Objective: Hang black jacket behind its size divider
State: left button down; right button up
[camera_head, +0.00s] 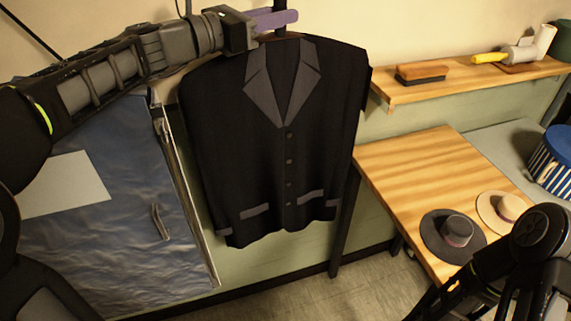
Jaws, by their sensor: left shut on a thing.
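The black jacket (235,140) with grey lapels and grey pocket flaps hangs upright in the middle of the view, front facing me. My left gripper (275,19) is at the top of it, with its purple fingers shut at the hanger, just above the collar. The hanger's hook is mostly hidden by the fingers. I cannot make out a size divider or the rail in this view. My right arm shows at the lower right, but its gripper is not visible.
A dark blue wrinkled panel (110,220) with a pale sheet (66,185) stands left of the jacket. A dark post (346,220) stands to its right. A wooden table (420,165) bears a dark hat (452,237) and a cream hat (503,212). A wall shelf (460,85) holds a brush (422,72).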

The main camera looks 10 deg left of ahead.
pick_arm(q)
jog(key=shift+r, duration=0.15)
dwell(0.4)
jog(key=shift+r+p, duration=0.55)
jog(key=shift+p, duration=0.1)
jog(key=shift+f, duration=0.2)
dwell(0.8)
jog(key=shift+f+b, duration=0.35)
jog(key=shift+b, duration=0.15)
jog(key=shift+r, duration=0.1)
dwell(0.4)
